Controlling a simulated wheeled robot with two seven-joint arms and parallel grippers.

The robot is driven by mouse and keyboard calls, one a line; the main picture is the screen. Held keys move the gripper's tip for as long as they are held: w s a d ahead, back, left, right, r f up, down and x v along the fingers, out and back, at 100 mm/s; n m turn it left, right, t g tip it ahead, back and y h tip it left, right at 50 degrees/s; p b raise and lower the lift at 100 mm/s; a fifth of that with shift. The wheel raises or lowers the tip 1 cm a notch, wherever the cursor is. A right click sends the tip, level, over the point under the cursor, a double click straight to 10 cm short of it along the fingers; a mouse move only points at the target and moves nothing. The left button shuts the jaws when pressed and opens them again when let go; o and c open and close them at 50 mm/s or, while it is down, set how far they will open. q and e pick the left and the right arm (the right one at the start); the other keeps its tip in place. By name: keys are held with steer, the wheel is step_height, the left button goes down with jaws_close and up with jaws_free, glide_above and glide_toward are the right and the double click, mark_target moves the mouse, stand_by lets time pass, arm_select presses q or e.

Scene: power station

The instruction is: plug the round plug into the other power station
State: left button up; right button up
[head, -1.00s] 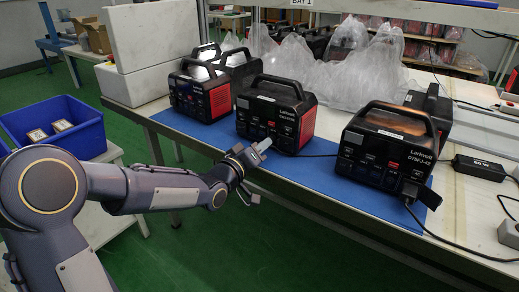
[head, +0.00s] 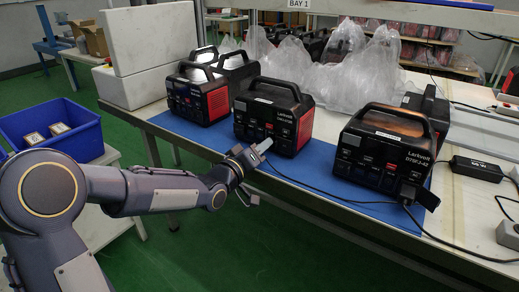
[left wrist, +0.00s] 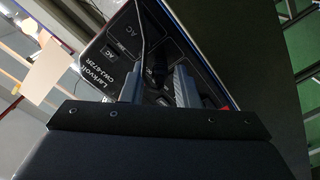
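My left gripper (head: 263,147) is at the near front of the middle power station (head: 270,108), pointing at its lower front. In the left wrist view my two grey fingers (left wrist: 157,82) stand apart in front of that station's dark panel (left wrist: 100,58), which shows tilted. A small dark piece, perhaps the round plug (left wrist: 157,72), lies between them with a thin cable leading up; I cannot tell if they grip it. The right power station (head: 382,150) has a black plug (head: 408,194) at its front beside an open flap. My right gripper is not in view.
Clear plastic bags (head: 300,65) fill the back. A black adapter (head: 477,168) and cables lie at right. A blue bin (head: 50,130) stands left.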

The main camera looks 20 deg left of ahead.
arm_select(q)
steer(key=shift+o, duration=0.9)
steer(key=p+v, duration=0.1)
steer(key=v, duration=0.6)
steer(key=shift+s+a, duration=0.15)
steer(key=shift+s, duration=0.25)
